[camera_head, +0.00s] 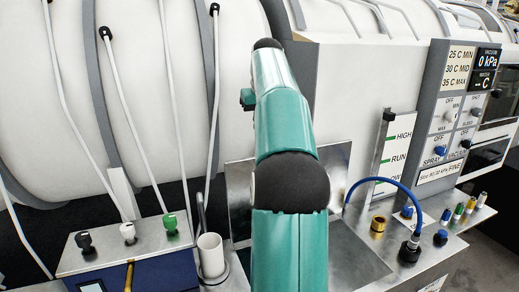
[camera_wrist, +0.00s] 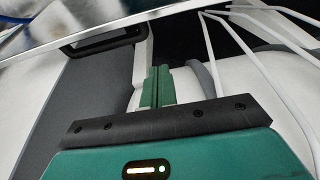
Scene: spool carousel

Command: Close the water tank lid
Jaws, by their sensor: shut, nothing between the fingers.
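The water tank (camera_head: 345,250) is a metal-walled recess at the lower middle of the head view, partly behind my arm. A shiny metal panel (camera_head: 239,195) stands upright at its back left and looks like the raised lid; my arm hides much of it. In the wrist view a shiny metal sheet (camera_wrist: 60,25) crosses the top left, with a black handle-like loop (camera_wrist: 100,40) along its edge. My gripper (camera_wrist: 158,78) points toward that edge, its green fingers together and empty. The loop is left of the fingertips; contact cannot be told.
A level gauge (camera_head: 393,150) marked HIGH and RUN stands right of the tank. A blue hose (camera_head: 390,181) arches to a black fitting. A switch panel (camera_head: 460,110) is at right. At left are a toggle box (camera_head: 130,250), a white cup (camera_head: 210,255) and white cords.

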